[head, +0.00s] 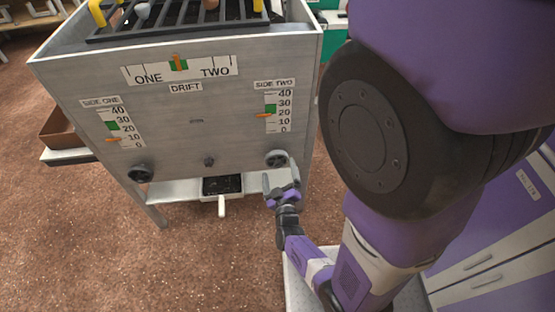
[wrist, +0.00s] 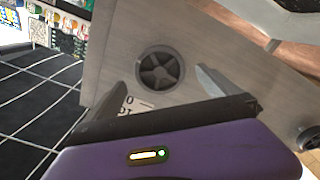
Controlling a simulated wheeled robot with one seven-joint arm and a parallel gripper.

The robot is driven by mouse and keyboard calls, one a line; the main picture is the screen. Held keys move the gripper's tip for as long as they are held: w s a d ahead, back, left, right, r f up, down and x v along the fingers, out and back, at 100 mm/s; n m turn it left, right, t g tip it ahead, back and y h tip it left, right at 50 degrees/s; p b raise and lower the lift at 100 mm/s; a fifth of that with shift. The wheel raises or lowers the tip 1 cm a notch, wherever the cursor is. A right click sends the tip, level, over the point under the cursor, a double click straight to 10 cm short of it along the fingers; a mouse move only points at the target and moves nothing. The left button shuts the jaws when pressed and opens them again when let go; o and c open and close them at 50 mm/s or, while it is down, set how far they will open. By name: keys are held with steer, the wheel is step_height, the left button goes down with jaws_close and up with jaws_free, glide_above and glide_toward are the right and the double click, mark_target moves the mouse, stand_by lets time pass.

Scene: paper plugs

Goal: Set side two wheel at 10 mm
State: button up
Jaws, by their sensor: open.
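The side two wheel (head: 276,158) is a dark round handwheel low on the right of the grey metal panel. In the wrist view the wheel (wrist: 160,68) shows dark spokes between my fingertips. My gripper (head: 279,170) is open just in front of and below it; contact cannot be told. The side two scale (head: 279,112) runs from 0 to 40 above the wheel. Its orange pointer (head: 264,116) stands between 10 and 20, and a green band (head: 270,109) lies by the upper middle marks.
The side one scale (head: 123,128) and wheel (head: 141,173) are on the panel's left. A small centre knob (head: 209,162) sits between the wheels. The drift scale (head: 180,69) is above. A black tray (head: 222,186) with a pale handle is below the panel.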

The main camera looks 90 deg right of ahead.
mark_target(277, 162)
steer(key=n, duration=0.3)
stand_by(0.5)
steer(key=shift+w+d+b, duration=0.15)
steer(key=shift+d+b, duration=0.2)
steer(key=shift+d, duration=1.6)
steer(key=c, duration=1.4)
